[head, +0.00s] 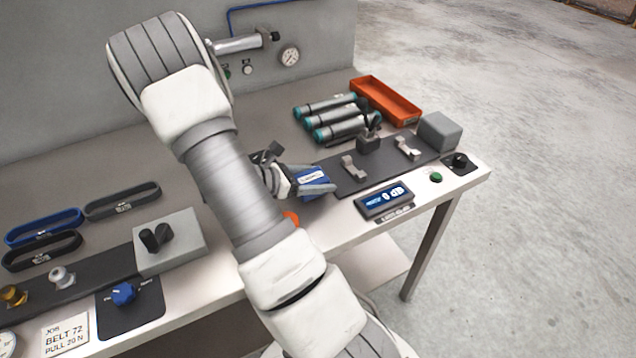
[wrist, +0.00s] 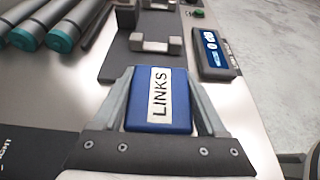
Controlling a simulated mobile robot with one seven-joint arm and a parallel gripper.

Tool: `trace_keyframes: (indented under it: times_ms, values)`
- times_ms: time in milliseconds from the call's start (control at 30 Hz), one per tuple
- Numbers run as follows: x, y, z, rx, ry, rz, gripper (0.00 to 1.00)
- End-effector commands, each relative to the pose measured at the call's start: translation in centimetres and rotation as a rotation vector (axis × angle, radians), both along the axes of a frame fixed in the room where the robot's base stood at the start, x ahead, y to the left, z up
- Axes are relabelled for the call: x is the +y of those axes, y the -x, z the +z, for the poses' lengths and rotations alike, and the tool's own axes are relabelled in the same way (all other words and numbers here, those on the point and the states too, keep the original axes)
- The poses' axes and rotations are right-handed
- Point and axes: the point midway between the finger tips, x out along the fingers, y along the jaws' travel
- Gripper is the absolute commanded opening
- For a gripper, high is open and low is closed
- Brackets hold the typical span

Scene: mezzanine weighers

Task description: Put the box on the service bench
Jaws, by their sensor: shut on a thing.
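A blue box (wrist: 160,98) with a white label reading LINKS lies between the fingers of my gripper (wrist: 165,105) in the wrist view. My gripper is shut on it. In the head view the box (head: 314,183) shows beside the fingertips of my gripper (head: 325,184), over the bench near the left end of a dark plate. I cannot tell whether the box touches the surface. The bench (head: 265,105) is a long grey-topped table with a light front edge and a back panel. My arm hides part of its middle.
The dark fixture plate (head: 380,173) carries metal brackets and a grey block (head: 439,131). A display (head: 385,200) sits at the front edge. Teal-ended cylinders (head: 335,117) and an orange tray (head: 386,100) lie behind.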

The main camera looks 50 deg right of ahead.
Motion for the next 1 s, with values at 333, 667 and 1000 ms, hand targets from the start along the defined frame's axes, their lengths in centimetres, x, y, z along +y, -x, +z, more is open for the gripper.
trace_keyframes:
  times_ms: [333, 667, 1000]
  values:
    - [-0.03, 0.02, -1.24, -0.001, 0.001, 0.000, 0.11]
    - [0.00, 0.02, -1.50, -0.001, 0.000, 0.000, 1.00]
    - [0.89, -0.37, -0.75, -0.004, -0.001, 0.003, 1.00]
